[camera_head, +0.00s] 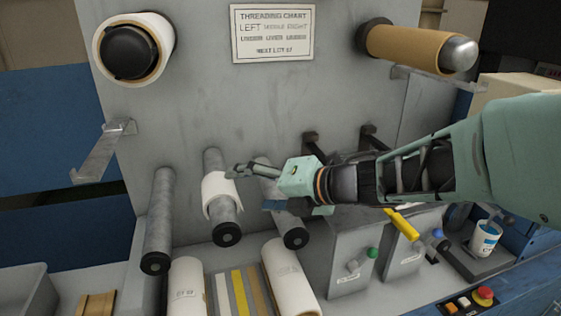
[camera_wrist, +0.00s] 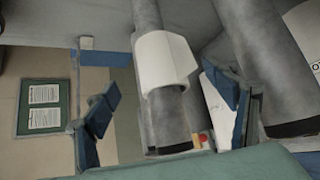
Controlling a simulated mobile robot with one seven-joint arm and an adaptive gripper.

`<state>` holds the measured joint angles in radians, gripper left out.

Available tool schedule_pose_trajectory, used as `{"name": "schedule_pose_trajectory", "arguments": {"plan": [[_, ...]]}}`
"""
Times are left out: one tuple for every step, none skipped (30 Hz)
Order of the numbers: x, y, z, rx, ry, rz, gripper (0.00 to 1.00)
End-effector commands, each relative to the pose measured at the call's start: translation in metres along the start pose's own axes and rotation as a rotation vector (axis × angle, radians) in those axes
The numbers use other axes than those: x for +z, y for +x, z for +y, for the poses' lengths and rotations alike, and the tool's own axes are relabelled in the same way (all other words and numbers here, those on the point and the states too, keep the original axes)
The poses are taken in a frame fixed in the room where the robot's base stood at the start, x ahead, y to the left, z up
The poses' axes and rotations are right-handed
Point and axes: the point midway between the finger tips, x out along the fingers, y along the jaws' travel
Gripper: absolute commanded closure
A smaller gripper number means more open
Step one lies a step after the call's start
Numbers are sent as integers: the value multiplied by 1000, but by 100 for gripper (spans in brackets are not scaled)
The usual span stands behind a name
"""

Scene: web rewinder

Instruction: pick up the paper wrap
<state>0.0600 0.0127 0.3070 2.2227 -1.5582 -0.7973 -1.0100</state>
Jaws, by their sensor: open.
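The paper wrap (camera_head: 216,190) is a short white sleeve around the middle one of three grey rollers with black end caps. In the wrist view the wrap (camera_wrist: 163,60) sits on its roller, with the bare roller end below it; its far side is hidden. My gripper (camera_head: 256,188) is open and empty, just right of the wrap, with one finger reaching toward it and the other near the right roller (camera_head: 292,221). In the wrist view my gripper (camera_wrist: 166,108) has its blue-padded fingers wide apart, one on each side of the roller in the picture. I cannot tell whether either touches.
The left roller (camera_head: 158,215) stands beside the middle one. Below lie two white rolls (camera_head: 187,292) with coloured strips between them. Control boxes (camera_head: 354,258), a yellow lever (camera_head: 404,223), a cup (camera_head: 486,238) and a red button (camera_head: 484,294) are at right. A metal bracket (camera_head: 100,152) juts out at left.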

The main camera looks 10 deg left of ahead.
Motion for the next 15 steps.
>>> {"name": "schedule_pose_trajectory", "arguments": {"plan": [[-4, 1, 0, -2, -9, 13, 22], [-5, 3, -1, -2, -13, 18, 22], [-6, 7, -1, -2, -15, 23, 22], [-7, 12, -1, -1, -15, 24, 22], [-7, 16, -1, -1, -15, 24, 22], [-8, 23, 0, 0, -15, 25, 22], [-8, 28, -1, -1, -15, 25, 22], [-7, 33, -1, -1, -13, 23, 22], [-7, 39, -1, -1, -13, 24, 22], [-7, 43, -1, -1, -15, 23, 22], [-7, 46, 0, -1, -15, 22, 22], [-7, 50, 0, -1, -14, 22, 22], [-7, 52, -1, -2, -14, 21, 22], [-7, 54, -1, -3, -14, 20, 22], [-6, 55, -1, -3, -14, 19, 22]]}}
